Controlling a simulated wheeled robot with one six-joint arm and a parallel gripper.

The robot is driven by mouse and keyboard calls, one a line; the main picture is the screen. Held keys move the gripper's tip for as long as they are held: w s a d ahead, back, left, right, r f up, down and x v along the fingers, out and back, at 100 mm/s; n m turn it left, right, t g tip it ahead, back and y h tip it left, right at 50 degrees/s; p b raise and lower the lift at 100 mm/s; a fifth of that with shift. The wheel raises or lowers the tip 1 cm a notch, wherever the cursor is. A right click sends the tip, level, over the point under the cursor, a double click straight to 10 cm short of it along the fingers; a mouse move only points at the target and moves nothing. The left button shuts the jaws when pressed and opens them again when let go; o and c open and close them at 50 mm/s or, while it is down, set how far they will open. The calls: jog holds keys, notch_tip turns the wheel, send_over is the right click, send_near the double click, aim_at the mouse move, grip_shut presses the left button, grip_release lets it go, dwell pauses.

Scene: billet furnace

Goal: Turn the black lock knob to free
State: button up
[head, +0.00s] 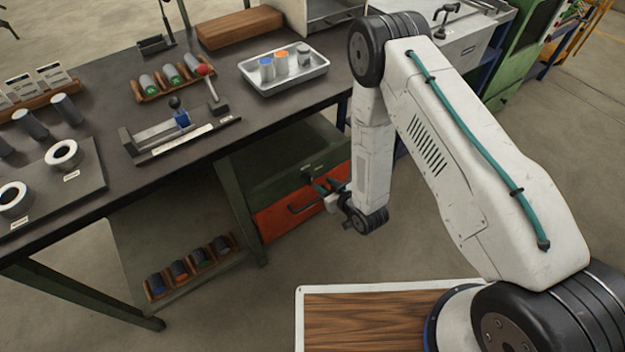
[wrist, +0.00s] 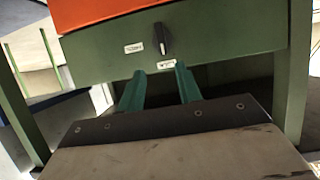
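The black lock knob (wrist: 161,39) sits on a green panel (wrist: 210,40) in the wrist view, its long side nearly upright and slightly tilted. One small white label (wrist: 134,48) is at its left and another (wrist: 167,64) just below it; their text is too small to read. My gripper (wrist: 160,72) has its two teal fingers spread apart with nothing between them. The fingertips appear below the knob in the wrist view, apart from it.
An orange drawer front (head: 285,214) with a dark handle is beside my gripper under the bench. The dark bench top (head: 105,90) above carries a metal tray (head: 312,80), a clamp-like fixture and cylinders. A low shelf (head: 135,240) holds several coloured cylinders. Floor before the cabinet is open.

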aim_at(311, 179)
jog(key=x, duration=0.7)
jog(key=shift+a+f, duration=0.3)
jog(key=shift+f, duration=0.2)
jog(key=shift+c, duration=0.3)
grip_shut()
